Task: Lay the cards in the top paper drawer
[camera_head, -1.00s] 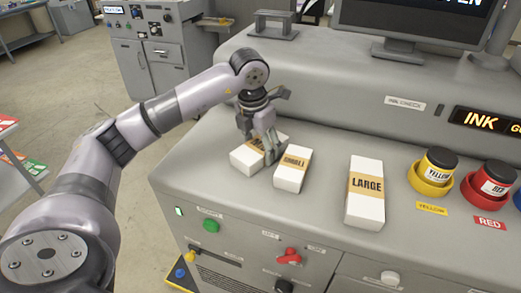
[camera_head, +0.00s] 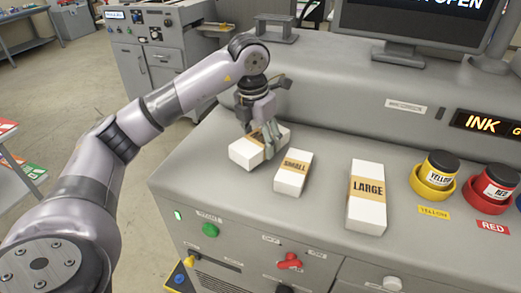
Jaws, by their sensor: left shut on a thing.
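My left gripper (camera_head: 264,150) is shut on the left white pack (camera_head: 243,152), which has a brown band; the fingers hide its label. The pack is at the left end of the grey machine top, perhaps slightly raised; I cannot tell if it still touches. To its right lie a white pack marked SMALL (camera_head: 294,180) and a bigger white pack marked LARGE (camera_head: 366,213). I cannot tell from labels which pack is the cards. No open paper drawer shows. My right gripper is not in view.
A yellow ink jar (camera_head: 440,166) and a red ink jar (camera_head: 496,184) sit in holders at the right. A monitor (camera_head: 402,25) stands behind. The machine front has a green button (camera_head: 210,230) and a red knob (camera_head: 289,261). Machine top between the packs is bare.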

